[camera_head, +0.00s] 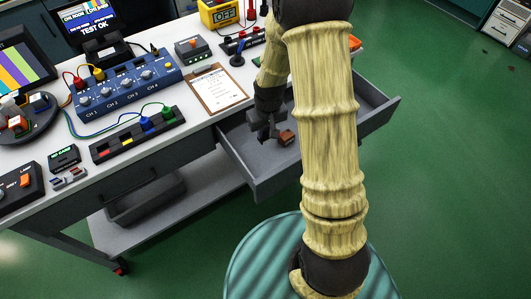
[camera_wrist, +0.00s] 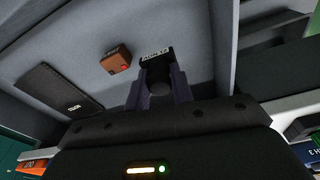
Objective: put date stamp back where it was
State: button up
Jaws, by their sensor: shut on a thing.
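The open grey drawer (camera_head: 262,182) sticks out from the bench front, and its floor fills much of the wrist view (camera_wrist: 200,30). My gripper (camera_head: 266,128) reaches down into the drawer near its left inner side. In the wrist view my gripper (camera_wrist: 160,82) is shut on the date stamp, a dark thing with a white date label (camera_wrist: 156,54) showing past the fingertips. Its lower part is hidden between the fingers. I cannot tell whether it touches the drawer floor.
A brown block (camera_head: 287,138) with a red spot lies in the drawer beside the gripper, also in the wrist view (camera_wrist: 116,60). A dark flat pad (camera_wrist: 58,92) lies there too. A clipboard (camera_head: 216,90) lies on the bench above. The drawer's right part looks empty.

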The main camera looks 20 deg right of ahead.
aim_at(266, 137)
notch_tip(266, 137, down, 6)
jog(key=shift+r, duration=0.15)
jog(key=shift+f, duration=1.85)
jog(key=shift+b, duration=0.3)
jog(key=shift+f, duration=0.15)
jog(key=o, duration=0.8)
